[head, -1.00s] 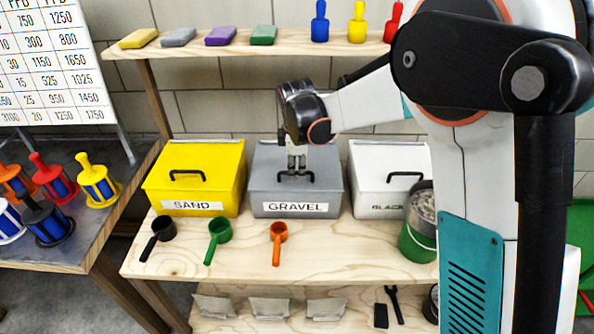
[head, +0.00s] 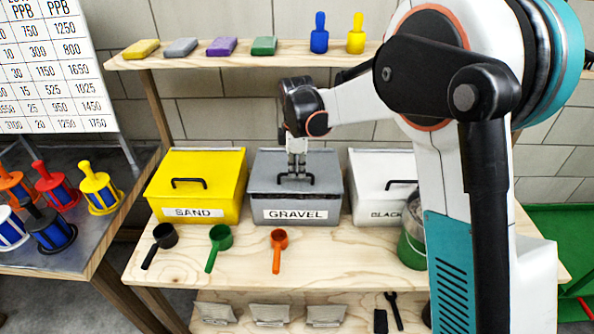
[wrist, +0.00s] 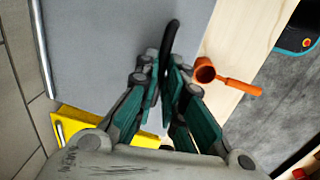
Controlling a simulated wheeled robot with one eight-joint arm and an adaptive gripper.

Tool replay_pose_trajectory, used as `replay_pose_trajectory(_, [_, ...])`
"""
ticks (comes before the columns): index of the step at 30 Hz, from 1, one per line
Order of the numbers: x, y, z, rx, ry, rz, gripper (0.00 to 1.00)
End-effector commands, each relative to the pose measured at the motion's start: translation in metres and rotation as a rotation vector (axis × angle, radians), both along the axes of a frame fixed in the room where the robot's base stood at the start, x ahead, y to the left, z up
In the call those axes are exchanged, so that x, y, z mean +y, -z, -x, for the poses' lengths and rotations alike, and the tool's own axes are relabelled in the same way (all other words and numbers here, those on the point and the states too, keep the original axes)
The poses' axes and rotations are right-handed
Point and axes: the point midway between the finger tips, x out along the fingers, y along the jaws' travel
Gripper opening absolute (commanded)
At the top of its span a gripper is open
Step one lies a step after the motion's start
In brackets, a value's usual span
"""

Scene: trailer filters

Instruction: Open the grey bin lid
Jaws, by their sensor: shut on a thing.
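The grey bin (head: 296,198) labelled GRAVEL stands on the wooden bench between the yellow and white bins. My gripper (head: 293,176) reaches down from above and is shut on the handle. In the wrist view, the fingers of my gripper (wrist: 163,92) close around the black handle (wrist: 170,42), which stands above the grey lid (wrist: 100,60). The fingers hide part of the handle.
The yellow SAND bin (head: 197,186) stands close on the left, the white bin (head: 372,180) on the right. Black, green and orange scoops (head: 279,250) lie in front. A shelf (head: 220,55) with sponges and brushes runs above.

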Motion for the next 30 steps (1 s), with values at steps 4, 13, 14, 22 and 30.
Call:
replay_pose_trajectory(4, [-0.001,-0.033,-0.015,0.027,0.001,-0.003,0.0])
replay_pose_trajectory(13, [-0.001,-0.054,-0.035,0.022,0.0,-0.003,0.0])
replay_pose_trajectory(14, [-0.001,-0.054,-0.035,0.022,0.0,-0.003,0.0])
replay_pose_trajectory(22, [-0.002,-0.052,-0.036,0.021,0.0,-0.002,0.1])
replay_pose_trajectory(30, [-0.002,-0.053,-0.035,0.023,0.0,-0.002,0.3])
